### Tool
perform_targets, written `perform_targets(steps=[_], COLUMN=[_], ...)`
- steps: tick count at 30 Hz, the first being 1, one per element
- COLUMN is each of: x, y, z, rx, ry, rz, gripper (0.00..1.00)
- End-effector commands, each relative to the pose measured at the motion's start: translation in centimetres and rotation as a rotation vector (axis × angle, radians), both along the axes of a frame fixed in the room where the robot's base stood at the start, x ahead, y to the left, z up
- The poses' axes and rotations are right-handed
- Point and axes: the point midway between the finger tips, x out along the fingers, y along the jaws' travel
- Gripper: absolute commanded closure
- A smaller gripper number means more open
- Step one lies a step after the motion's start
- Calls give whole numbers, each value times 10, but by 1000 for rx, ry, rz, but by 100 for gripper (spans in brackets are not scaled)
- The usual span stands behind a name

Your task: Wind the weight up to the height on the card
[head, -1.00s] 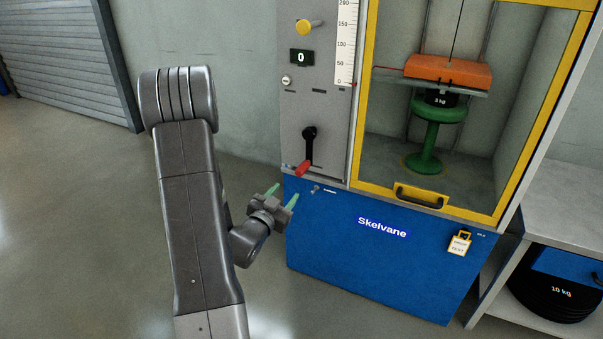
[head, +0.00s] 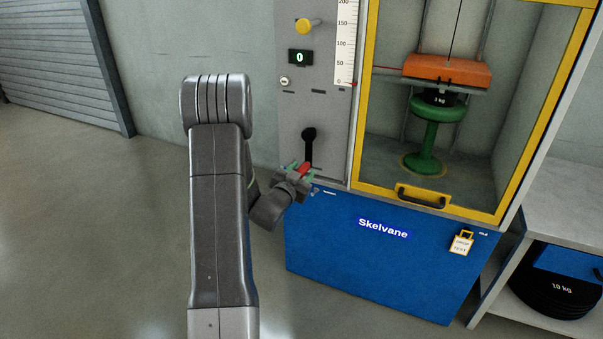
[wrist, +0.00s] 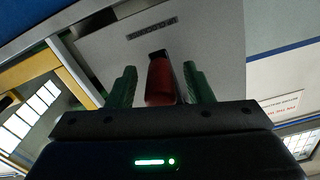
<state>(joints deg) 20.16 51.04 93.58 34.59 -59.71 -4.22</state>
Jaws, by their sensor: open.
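The crank (head: 309,148) is a black arm on the grey panel, with a red handle (head: 304,169) at its lower end. My gripper (head: 300,171) is open at the red handle. In the wrist view the red handle (wrist: 160,80) stands between the two green fingers, with a gap visible on at least the right side. The orange weight (head: 447,71) rests low in the yellow-framed cabinet, above a green stool (head: 427,135) with a black 3 kg disc (head: 438,99). A height scale (head: 345,45) stands left of the cabinet, with a red pointer near 0. The display (head: 300,57) reads 0.
A yellow knob (head: 303,26) sits above the display. The yellow cabinet door frame (head: 515,150) has a black handle. A tag card (head: 461,243) hangs on the blue base (head: 380,260); its text is too small to read surely. A shelf with 10 kg discs (head: 550,292) stands at right.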

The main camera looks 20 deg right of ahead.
Motion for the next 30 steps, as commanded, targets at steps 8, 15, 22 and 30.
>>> perform_targets(steps=[8,15,22,30], x=[0,0,3,10], y=[0,1,3,9], z=[0,-1,-1,-2], rx=[0,4,25,73], ry=[0,-5,-28,-88], rz=[0,0,0,3], gripper=[99,100,100,100])
